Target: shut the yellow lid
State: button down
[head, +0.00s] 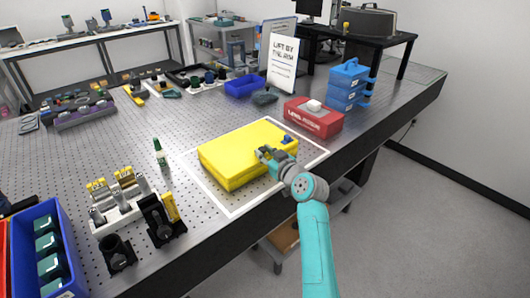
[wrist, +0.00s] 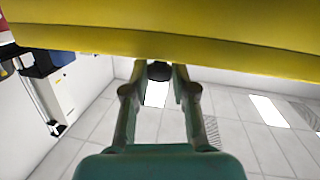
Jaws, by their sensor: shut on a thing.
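The yellow lid (head: 240,148) shows as a broad yellow slab on the table, inside a white outlined square. In the wrist view its yellow side (wrist: 200,38) fills the top of the picture. My gripper (head: 266,155) is at the lid's right-hand front edge. In the wrist view my gripper (wrist: 160,75) has its fingers shut on a small dark knob (wrist: 159,70) just at the lid's edge. The head view does not show whether there is a gap under the lid, and my gripper hides part of that edge.
A red box (head: 313,118) and stacked blue cases (head: 348,85) stand behind to the right. A white sign (head: 283,62) stands at the back. Optical mounts (head: 122,198), a small green bottle (head: 160,155) and a blue bin (head: 70,262) are to the left.

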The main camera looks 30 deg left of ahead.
jog(key=shift+s+f, duration=0.1)
jog(key=shift+f, duration=0.6)
jog(key=c, duration=1.2)
grip_release()
jog(key=v, duration=0.8)
jog(key=r+v, duration=0.1)
jog(key=v, duration=0.3)
